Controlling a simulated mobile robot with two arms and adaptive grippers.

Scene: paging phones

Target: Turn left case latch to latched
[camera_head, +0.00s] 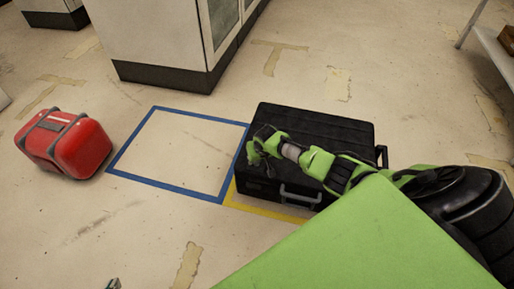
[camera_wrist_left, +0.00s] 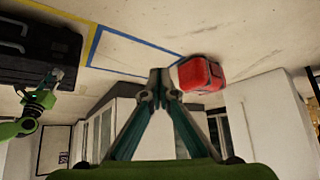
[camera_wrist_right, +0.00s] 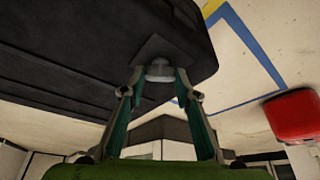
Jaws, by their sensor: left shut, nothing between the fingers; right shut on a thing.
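The black case (camera_head: 330,126) lies on the floor with its grey handle (camera_head: 300,194) on the front side. My right arm reaches over it. My right gripper (camera_wrist_right: 160,76) is shut on a grey rounded latch (camera_wrist_right: 160,68) on a dark plate on the case's side. In the head view the right gripper (camera_head: 253,152) is at the case's left front, and the latch is hidden there. The latch's turn angle cannot be told. My left gripper (camera_head: 113,284) is shut and empty at the bottom edge, well away from the case; it also shows in its wrist view (camera_wrist_left: 160,76).
A red case (camera_head: 85,150) lies on the floor at the left. A blue taped square (camera_head: 165,184) of empty floor is between the two cases. Yellow tape (camera_head: 262,208) runs along the black case's front. A white cabinet (camera_head: 160,40) stands behind, and a shelf (camera_head: 490,45) at the right.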

